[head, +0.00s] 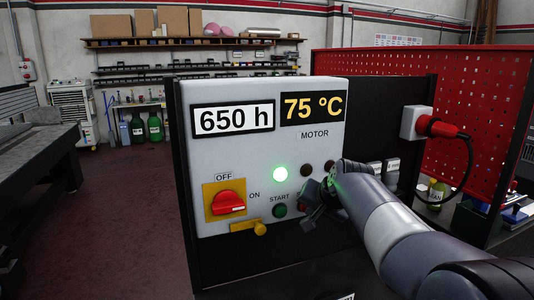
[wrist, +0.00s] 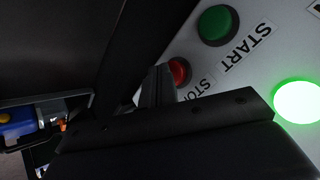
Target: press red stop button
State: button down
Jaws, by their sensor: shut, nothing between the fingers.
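The red stop button (wrist: 180,72) shows in the wrist view beside its partly covered STOP label (wrist: 195,92). In the head view my gripper hides most or all of it. My gripper (head: 314,208) is shut and empty, in front of the lower right of the light grey control panel (head: 250,150). In the wrist view the fingers (wrist: 158,86) overlap the left side of the red button. I cannot tell whether they touch it. The green start button (head: 279,211) is left of the gripper; it also shows in the wrist view (wrist: 216,24).
A green lamp (head: 280,174) glows above the start button. A red rotary switch (head: 228,202) on a yellow plate is at the panel's left, with a yellow padlock-like part (head: 258,228) below. A red plug (head: 440,127) with a black cable sticks out at the right.

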jog(key=shift+w+a, duration=0.15)
jog(key=shift+w, duration=0.25)
jog(key=shift+s, duration=0.4)
jog(key=s+d+b, duration=0.2)
jog(key=s, duration=0.3)
jog(key=shift+s, duration=0.35)
dwell(0.8)
